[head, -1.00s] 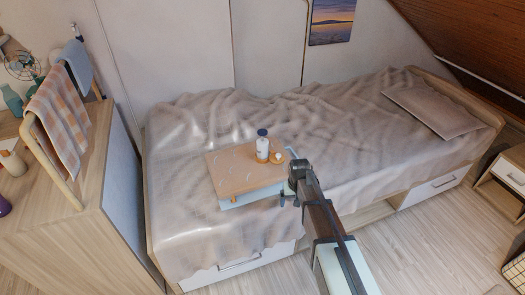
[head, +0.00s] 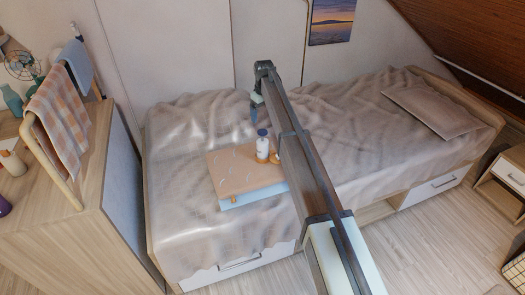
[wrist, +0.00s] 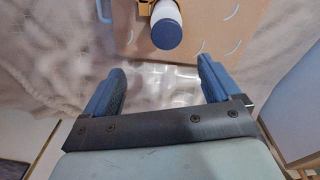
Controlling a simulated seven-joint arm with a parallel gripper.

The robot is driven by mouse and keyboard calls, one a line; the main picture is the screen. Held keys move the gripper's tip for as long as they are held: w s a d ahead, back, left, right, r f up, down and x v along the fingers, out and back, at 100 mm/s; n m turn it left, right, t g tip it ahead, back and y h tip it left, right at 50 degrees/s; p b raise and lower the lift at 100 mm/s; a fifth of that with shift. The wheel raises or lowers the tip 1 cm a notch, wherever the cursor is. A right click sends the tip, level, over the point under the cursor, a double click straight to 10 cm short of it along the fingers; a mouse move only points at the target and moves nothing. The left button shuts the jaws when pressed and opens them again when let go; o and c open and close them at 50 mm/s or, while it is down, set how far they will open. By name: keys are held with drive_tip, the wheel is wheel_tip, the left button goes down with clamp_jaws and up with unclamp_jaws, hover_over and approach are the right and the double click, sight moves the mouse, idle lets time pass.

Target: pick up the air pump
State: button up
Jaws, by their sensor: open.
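A white bottle-shaped thing with a dark blue cap (head: 263,147) stands on a low wooden-topped tray table (head: 228,174) on the bed; I cannot tell surely whether it is the air pump. An orange piece (head: 275,157) beside it is partly hidden by my arm. In the wrist view the blue cap (wrist: 166,34) is at the top middle, with an orange part (wrist: 147,7) beside it. My gripper (head: 254,112) is open above the bed, behind the bottle in the head view. Its fingers (wrist: 160,78) are empty and apart from the bottle.
The bed (head: 185,220) has a rumpled cover and a pillow (head: 432,108) at right. A wall stands close behind the bed. A wooden cabinet with a checked towel (head: 62,125) is at left. Bed space left of the tray table is clear.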

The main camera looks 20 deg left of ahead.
drive_tip(key=shift+s+d+n+g, duration=0.35)
drive_tip(key=shift+s+n, duration=0.1)
drive_tip(key=shift+n, duration=0.45)
drive_tip(key=shift+s+d+f+n+h, duration=0.1)
drive_tip(key=shift+s+d+n+h, duration=0.15)
drive_tip(key=shift+n, duration=0.45)
hover_over(263, 141)
wheel_tip(263, 141, down, 8)
drive_tip(key=shift+s+d+f, duration=0.1)
drive_tip(key=shift+d, duration=0.05)
drive_tip(key=shift+a+f, duration=0.15)
drive_tip(key=shift+f, duration=1.25)
drive_tip(key=shift+a+f, duration=0.1)
drive_tip(key=shift+f, duration=1.25)
clamp_jaws()
